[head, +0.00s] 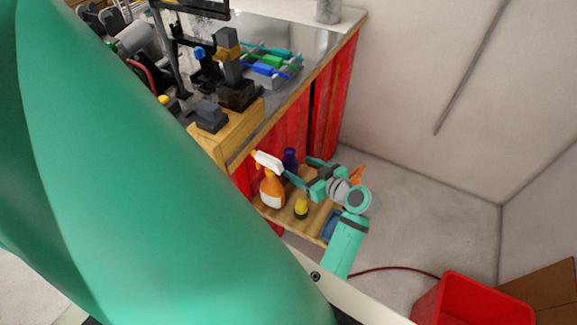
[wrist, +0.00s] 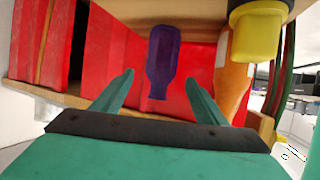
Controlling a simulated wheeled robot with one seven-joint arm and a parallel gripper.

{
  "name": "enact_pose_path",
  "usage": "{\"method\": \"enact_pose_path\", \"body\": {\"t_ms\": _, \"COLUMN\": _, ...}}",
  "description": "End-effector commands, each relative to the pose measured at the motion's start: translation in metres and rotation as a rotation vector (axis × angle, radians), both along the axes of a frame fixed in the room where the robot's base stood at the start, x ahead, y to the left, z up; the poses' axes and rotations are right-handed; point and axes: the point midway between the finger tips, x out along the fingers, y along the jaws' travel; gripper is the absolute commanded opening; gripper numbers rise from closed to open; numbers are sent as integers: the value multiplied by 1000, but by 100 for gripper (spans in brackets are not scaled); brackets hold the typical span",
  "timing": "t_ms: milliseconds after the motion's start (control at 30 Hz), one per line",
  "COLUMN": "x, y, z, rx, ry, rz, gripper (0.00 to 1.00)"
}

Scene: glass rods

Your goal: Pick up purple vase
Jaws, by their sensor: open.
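The purple vase (head: 290,160) stands on the low wooden shelf in the head view, behind and right of the spray bottle. In the wrist view the purple vase (wrist: 161,62) appears upside down, neck pointing down, in the middle of the picture. My gripper (wrist: 157,85) is open, with one teal finger on each side of the vase's line in that view. Nothing is between the fingers that I can see as held; the vase looks to be a little beyond the tips. In the head view my gripper (head: 298,170) reaches in from the right, close to the vase.
An orange spray bottle with a white head (head: 271,188) stands just left of the vase. A yellow-topped object (head: 301,208) stands in front on the shelf (head: 281,218). A red curtain (head: 290,124) hangs behind. A red bin (head: 470,302) sits on the floor at right.

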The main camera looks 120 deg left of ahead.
Motion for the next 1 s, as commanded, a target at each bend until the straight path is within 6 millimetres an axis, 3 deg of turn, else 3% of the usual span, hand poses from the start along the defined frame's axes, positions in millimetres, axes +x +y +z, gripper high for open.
{"method": "enact_pose_path", "body": {"t_ms": 400, "x": -45, "y": 12, "z": -20, "rx": -1, "ry": -5, "rz": 8, "gripper": 67}}
{"method": "enact_pose_path", "body": {"t_ms": 667, "x": -59, "y": 16, "z": -25, "rx": -1, "ry": -4, "rz": 9, "gripper": 67}}
{"method": "enact_pose_path", "body": {"t_ms": 1000, "x": -93, "y": 26, "z": -39, "rx": -1, "ry": -4, "rz": 9, "gripper": 67}}
